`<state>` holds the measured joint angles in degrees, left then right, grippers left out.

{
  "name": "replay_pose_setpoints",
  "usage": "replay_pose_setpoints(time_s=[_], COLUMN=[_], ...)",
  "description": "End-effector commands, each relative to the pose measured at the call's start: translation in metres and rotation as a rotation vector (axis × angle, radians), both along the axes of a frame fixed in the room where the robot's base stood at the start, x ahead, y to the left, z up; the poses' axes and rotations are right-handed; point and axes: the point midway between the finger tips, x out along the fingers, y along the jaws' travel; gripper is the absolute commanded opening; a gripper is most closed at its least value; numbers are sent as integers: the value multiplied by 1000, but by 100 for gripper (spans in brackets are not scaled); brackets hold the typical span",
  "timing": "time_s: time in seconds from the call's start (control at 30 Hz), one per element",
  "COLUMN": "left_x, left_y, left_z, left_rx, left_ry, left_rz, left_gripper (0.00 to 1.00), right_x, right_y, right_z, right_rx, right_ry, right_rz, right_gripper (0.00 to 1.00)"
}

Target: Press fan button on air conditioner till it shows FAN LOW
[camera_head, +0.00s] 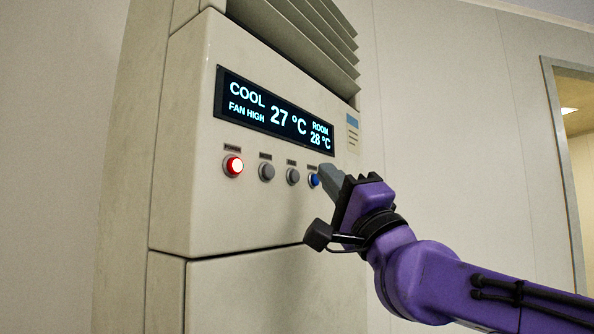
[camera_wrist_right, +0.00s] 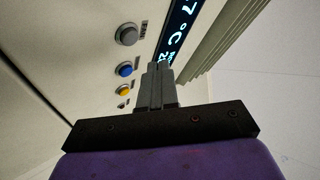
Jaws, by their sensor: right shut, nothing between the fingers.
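The air conditioner (camera_head: 200,110) is a tall beige unit. Its display (camera_head: 274,112) reads COOL, FAN HIGH, 27 °C, ROOM 28 °C. Below it is a row of buttons: a lit red one (camera_head: 233,166), a grey one (camera_head: 266,172), a second grey one (camera_head: 292,176) and a blue one (camera_head: 314,180). The right wrist view shows the shut fingers (camera_wrist_right: 159,72) beside the blue button (camera_wrist_right: 125,69) and a yellow button (camera_wrist_right: 124,91).
Slanted vent louvres (camera_head: 300,40) project above the display. A plain wall (camera_head: 450,100) and a door frame (camera_head: 562,150) stand at the right. My right arm covers the panel's lower right, hiding the yellow button from the head view.

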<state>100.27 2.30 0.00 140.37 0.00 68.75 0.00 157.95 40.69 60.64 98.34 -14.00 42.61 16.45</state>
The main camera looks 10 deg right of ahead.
Motion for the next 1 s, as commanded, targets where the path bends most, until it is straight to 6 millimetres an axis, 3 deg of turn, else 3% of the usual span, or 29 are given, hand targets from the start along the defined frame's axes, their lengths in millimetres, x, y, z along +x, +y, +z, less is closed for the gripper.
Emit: replay_pose_setpoints(time_s=[0.3, 1.0], left_x=[0, 0], left_y=[0, 0], left_z=[3, 3], left_rx=[0, 0], left_ry=[0, 0], left_rz=[0, 0], left_gripper=[0, 0], right_x=[16, 17], right_y=[17, 17], right_z=[0, 0], right_rx=[-1, 0], right_ry=[0, 0], right_rz=[-1, -1], right_gripper=[0, 0])
